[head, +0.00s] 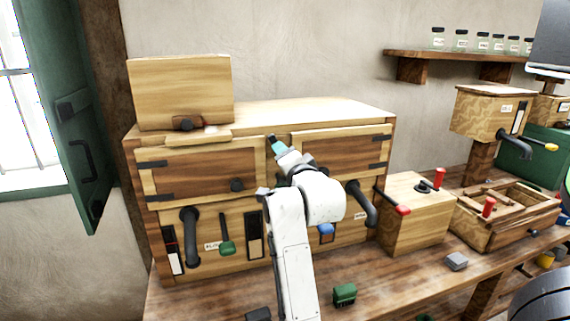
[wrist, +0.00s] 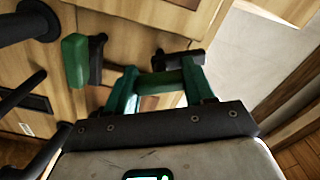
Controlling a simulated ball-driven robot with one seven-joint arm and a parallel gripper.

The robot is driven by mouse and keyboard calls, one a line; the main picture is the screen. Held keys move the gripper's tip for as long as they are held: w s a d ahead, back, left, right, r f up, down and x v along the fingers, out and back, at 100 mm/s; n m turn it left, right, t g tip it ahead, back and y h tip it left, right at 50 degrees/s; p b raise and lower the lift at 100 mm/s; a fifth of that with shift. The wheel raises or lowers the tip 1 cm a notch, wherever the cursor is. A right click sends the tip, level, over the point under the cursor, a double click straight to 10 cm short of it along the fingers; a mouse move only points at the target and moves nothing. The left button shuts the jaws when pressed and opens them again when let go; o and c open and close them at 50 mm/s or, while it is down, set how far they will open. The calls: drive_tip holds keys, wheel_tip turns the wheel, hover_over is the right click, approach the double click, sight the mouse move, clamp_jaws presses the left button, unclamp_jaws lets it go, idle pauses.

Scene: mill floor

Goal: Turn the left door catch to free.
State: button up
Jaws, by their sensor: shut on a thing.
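The wooden cabinet has a left door (head: 200,172), with dark hinges and a black knob (head: 237,185), and a right door (head: 345,150) partly behind my arm. My gripper (head: 274,141) is at the top of the post between the doors. In the wrist view its green fingers (wrist: 162,84) are closed at a dark catch (wrist: 180,57) on the wooden front. The exact contact and the catch's turn are hard to make out. In the head view my gripper hides the catch.
A green-ended black lever (wrist: 76,60) sticks out left of my fingers in the wrist view. Black handles (head: 190,235) and a green lever (head: 227,247) project from the lower front. A wooden box (head: 180,92) stands on the cabinet; a red-knobbed box (head: 415,215) stands right.

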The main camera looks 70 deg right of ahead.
drive_tip(key=shift+f+m, duration=0.1)
drive_tip(key=shift+m, duration=0.5)
drive_tip(key=shift+m+b, duration=0.3)
drive_tip(key=o, duration=1)
drive_tip(key=shift+o, duration=0.2)
drive_tip(key=shift+a, duration=0.1)
drive_tip(key=b+v, duration=0.2)
drive_tip(key=v, duration=0.8)
drive_tip(key=shift+s+a, duration=0.2)
drive_tip(key=shift+a, duration=0.05)
